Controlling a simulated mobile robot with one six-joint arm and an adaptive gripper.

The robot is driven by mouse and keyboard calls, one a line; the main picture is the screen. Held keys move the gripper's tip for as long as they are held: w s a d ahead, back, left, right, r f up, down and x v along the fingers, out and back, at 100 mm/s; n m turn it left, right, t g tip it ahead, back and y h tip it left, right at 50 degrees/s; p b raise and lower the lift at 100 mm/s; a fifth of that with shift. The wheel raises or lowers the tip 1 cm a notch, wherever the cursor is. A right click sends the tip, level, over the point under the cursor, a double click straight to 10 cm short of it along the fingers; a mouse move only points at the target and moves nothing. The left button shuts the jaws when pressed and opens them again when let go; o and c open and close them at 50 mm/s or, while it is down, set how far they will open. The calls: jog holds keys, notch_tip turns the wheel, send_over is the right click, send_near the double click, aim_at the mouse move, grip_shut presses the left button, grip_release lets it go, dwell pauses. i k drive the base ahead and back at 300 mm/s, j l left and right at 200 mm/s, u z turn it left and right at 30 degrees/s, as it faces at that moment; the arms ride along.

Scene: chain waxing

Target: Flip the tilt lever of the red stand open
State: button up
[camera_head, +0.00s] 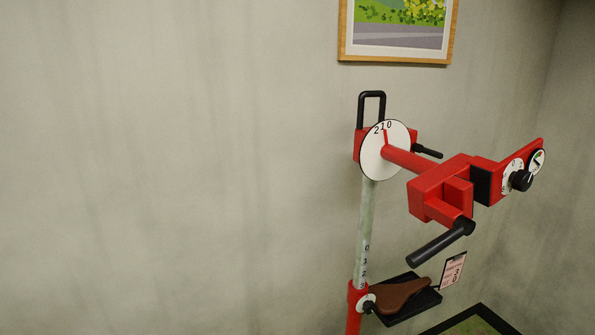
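The red stand has a pale upright post (367,220), with a white tilt dial (376,157) numbered along its upper edge near the top. A small black lever (428,151) sticks out to the right from the red block behind the dial. I take it for the tilt lever; whether it is open or shut I cannot tell. A red arm (405,159) runs from the dial to a red clamp head (436,190). A thicker black handle (437,246) points down and left from the clamp. My gripper is not in view.
A black loop (372,96) rises above the dial. Gauges with a black knob (521,180) sit at the arm's far right. Below are a brown saddle (400,295) on a black tray (425,301) and a small sign (453,270). A picture hangs above. The left side is bare wall.

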aim_at(419, 148)
jog(key=i+l, duration=0.15)
jog(key=l, duration=0.2)
jog(key=i+l, duration=0.1)
jog(key=l, duration=0.2)
jog(key=i+l, duration=0.15)
jog(key=l, duration=0.2)
jog(key=i+l, duration=0.15)
jog(key=l, duration=0.2)
jog(key=i+l, duration=0.15)
jog(key=l, duration=0.2)
jog(key=k+j, duration=0.15)
jog(key=j+u, duration=0.05)
